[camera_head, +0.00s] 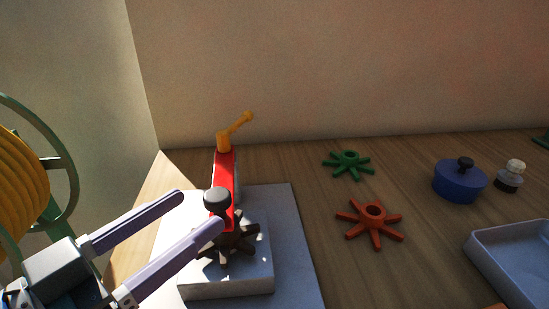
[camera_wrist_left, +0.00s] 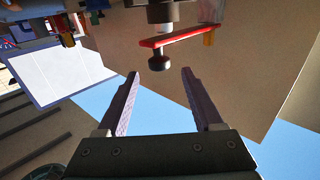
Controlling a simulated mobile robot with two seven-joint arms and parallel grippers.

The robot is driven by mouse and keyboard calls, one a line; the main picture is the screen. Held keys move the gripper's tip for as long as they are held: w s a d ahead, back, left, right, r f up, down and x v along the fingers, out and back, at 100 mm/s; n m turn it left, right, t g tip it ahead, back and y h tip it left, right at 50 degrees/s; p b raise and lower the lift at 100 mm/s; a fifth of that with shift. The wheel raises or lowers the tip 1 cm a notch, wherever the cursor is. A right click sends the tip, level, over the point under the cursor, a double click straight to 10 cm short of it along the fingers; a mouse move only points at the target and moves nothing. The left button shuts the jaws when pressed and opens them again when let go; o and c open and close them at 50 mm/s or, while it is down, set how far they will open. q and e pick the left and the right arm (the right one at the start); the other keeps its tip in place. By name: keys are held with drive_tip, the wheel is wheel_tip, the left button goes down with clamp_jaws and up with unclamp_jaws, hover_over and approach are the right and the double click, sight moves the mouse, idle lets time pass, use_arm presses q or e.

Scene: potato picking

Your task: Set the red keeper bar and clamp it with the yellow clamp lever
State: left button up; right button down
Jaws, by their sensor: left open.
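A dark spoked wheel (camera_head: 231,245) sits on the block below the bar's near end. In the left wrist view the red bar (camera_wrist_left: 183,37) and knob (camera_wrist_left: 159,63) appear just beyond and between the open fingertips; contact is not clear.
A green spoked wheel (camera_head: 348,165) and an orange one (camera_head: 371,223) lie on the table to the right. A yellow coil reel (camera_head: 22,190) stands at left.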

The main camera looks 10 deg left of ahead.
use_arm(q)
drive_tip(key=x, duration=0.8)
drive_tip(key=shift+w+d, duration=0.1)
drive_tip(key=shift+w, duration=0.1)
clamp_jaws()
idle(1.1)
